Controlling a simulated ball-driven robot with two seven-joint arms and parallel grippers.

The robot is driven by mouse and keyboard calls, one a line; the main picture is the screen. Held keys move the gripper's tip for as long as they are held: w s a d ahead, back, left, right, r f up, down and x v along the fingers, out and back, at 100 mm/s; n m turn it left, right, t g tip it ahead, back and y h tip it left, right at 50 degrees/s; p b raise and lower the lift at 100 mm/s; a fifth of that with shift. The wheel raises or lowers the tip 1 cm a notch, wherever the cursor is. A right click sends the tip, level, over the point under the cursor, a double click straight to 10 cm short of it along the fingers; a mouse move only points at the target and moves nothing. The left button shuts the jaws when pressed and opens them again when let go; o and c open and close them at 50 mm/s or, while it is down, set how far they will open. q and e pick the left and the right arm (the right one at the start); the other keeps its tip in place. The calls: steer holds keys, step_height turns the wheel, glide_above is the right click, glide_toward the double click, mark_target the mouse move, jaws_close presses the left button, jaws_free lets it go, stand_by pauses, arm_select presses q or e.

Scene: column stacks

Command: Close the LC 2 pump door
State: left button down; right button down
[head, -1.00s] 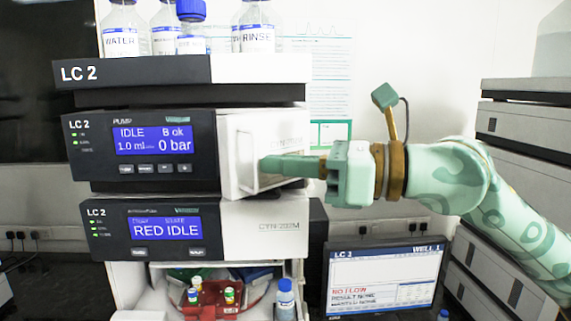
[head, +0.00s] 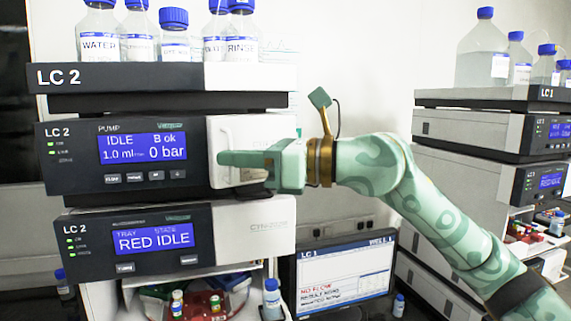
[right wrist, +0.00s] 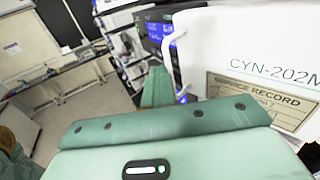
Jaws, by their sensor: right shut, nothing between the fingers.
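The LC 2 pump module (head: 125,160) is in the left half of the head view, with a lit screen reading IDLE and 0 bar. Its white door (head: 270,127) is at the right of the screen, across the module's front. I cannot tell whether it sits fully flush. My right gripper (head: 222,158) is shut and empty. Its fingers lie across the door front and hide part of it, tips near the door's left edge. In the right wrist view the green fingers (right wrist: 158,88) are beside a white panel (right wrist: 250,40) marked CYN-202M. My left gripper is not in view.
Bottles (head: 100,35) stand on top of the LC 2 stack. A lower module (head: 130,240) reads RED IDLE. A monitor (head: 345,278) stands below my right arm. The LC 1 stack (head: 520,130) is at the right.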

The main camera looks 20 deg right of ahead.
steer(key=shift+w+a, duration=0.25)
steer(key=shift+w, duration=0.95)
steer(key=shift+w+f, duration=0.1)
steer(key=shift+w, duration=0.1)
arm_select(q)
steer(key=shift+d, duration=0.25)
arm_select(e)
steer(key=shift+d, duration=0.2)
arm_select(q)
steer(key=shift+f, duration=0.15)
arm_select(e)
steer(key=shift+d, duration=0.15)
